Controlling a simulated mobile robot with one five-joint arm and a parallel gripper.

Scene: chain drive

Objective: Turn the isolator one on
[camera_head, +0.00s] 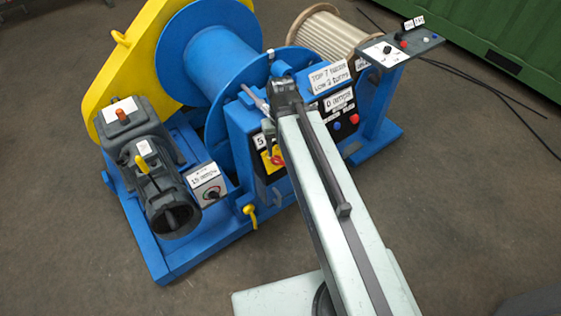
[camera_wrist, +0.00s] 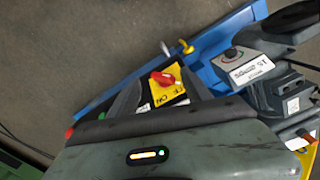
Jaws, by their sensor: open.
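The isolator is a red rotary knob (camera_wrist: 163,78) on a yellow plate (camera_wrist: 176,98) with black lettering, seen upside down in the wrist view. In the head view the red knob (camera_head: 277,160) shows low on the blue machine's front panel, partly behind my arm. My gripper (camera_wrist: 162,74) is open, with one dark finger on either side of the knob and plate in the wrist view. The fingers look empty. I cannot tell how far they are from the knob or whether they touch it. The knob's exact setting is hard to read.
A grey box with a dial (camera_head: 207,185) and a grey motor (camera_head: 160,180) stand left of the panel. A yellow-handled valve (camera_head: 250,212) sticks out below. Red and blue buttons (camera_head: 353,119) lie right of my arm. Open floor (camera_head: 480,200) is at right.

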